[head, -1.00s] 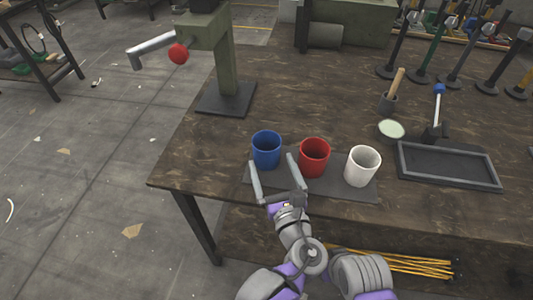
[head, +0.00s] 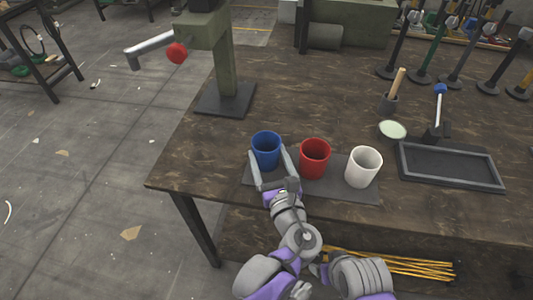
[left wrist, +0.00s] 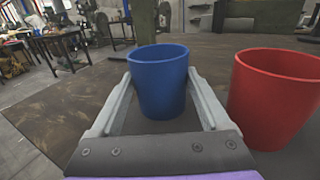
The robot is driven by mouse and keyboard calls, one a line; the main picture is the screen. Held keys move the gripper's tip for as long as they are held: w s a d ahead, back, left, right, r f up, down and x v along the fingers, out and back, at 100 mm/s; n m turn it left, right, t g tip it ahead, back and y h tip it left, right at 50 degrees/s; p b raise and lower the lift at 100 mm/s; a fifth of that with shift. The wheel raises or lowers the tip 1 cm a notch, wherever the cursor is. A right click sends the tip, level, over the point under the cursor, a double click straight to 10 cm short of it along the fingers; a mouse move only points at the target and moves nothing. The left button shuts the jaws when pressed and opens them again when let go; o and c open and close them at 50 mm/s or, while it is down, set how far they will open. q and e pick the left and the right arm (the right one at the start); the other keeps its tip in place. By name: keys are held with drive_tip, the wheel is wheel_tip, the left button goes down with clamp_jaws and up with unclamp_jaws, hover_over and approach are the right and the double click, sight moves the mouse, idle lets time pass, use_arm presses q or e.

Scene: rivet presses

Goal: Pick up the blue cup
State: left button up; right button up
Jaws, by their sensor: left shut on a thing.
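The blue cup (head: 266,151) stands upright at the left end of a dark mat (head: 312,188) near the table's front edge. My left gripper (head: 270,162) is shut on the blue cup, with one finger along each side of it. In the left wrist view the blue cup (left wrist: 159,82) sits between the two fingers of the left gripper (left wrist: 160,100). The cup's base appears to rest on the mat. My right gripper is not in view.
A red cup (head: 314,158) stands close to the right of the blue cup, and a white cup (head: 362,167) beyond it. A press (head: 229,65) stands behind to the left. A dark tray (head: 448,184) lies at the right.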

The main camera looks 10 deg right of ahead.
sight(269, 168)
use_arm(q)
wheel_tip(269, 168, up, 10)
drive_tip(key=p, duration=0.3)
drive_tip(key=shift+p, duration=0.4)
drive_tip(key=shift+s, duration=0.1)
